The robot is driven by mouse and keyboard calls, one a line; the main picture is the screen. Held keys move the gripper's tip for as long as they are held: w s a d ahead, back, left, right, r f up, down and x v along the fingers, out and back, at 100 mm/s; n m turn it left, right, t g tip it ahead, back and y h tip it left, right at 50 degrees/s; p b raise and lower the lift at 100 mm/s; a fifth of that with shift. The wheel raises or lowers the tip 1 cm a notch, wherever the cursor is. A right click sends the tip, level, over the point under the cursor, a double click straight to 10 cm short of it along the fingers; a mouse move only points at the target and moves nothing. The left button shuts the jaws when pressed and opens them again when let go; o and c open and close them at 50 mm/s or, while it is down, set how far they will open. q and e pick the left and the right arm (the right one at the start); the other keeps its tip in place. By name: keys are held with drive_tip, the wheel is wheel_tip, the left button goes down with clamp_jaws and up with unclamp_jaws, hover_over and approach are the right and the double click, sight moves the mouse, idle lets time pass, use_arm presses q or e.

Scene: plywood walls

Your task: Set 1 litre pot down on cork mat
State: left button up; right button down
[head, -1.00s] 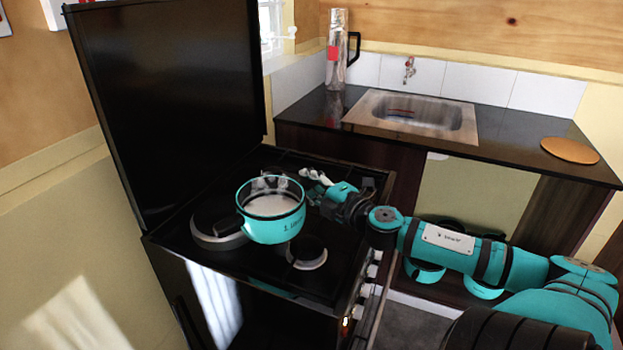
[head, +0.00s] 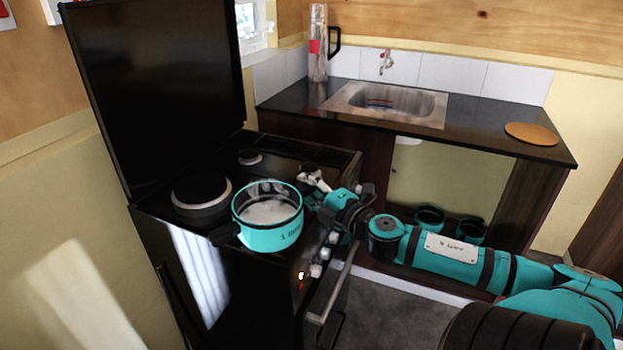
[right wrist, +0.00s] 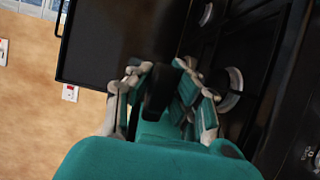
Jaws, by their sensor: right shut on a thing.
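The 1 litre pot (head: 270,232) is a teal pan with a pale inside and lettering on its side. It is upright over the front part of the stove, and I cannot tell how far above the top it is. My right gripper (head: 312,182) is at the pot's right side, shut on it. In the right wrist view its fingers (right wrist: 160,88) close around a black part, apparently a handle. The cork mat (head: 531,134), a round tan disc, lies bare at the right end of the dark counter. My left gripper is not in view.
The black stove lid (head: 155,90) stands open behind the burners (head: 201,195). Across a floor gap, the counter (head: 480,137) holds a sink (head: 385,102) and a tall flask (head: 318,45). Teal pots (head: 430,218) sit on the low shelf. The counter around the mat is clear.

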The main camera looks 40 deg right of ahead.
drive_tip(key=s+a+f, duration=0.2)
drive_tip(key=s+a, duration=0.2)
drive_tip(key=a, duration=0.4)
drive_tip(key=s+a+f, duration=0.3)
drive_tip(key=s+a, duration=0.2)
drive_tip(key=a, duration=0.4)
drive_tip(key=s+a+f, duration=0.3)
drive_tip(key=s+a, duration=0.2)
drive_tip(key=a, duration=0.3)
drive_tip(key=shift+a+f+y, duration=0.15)
drive_tip(key=shift+a+y, duration=0.1)
drive_tip(key=shift+y, duration=0.05)
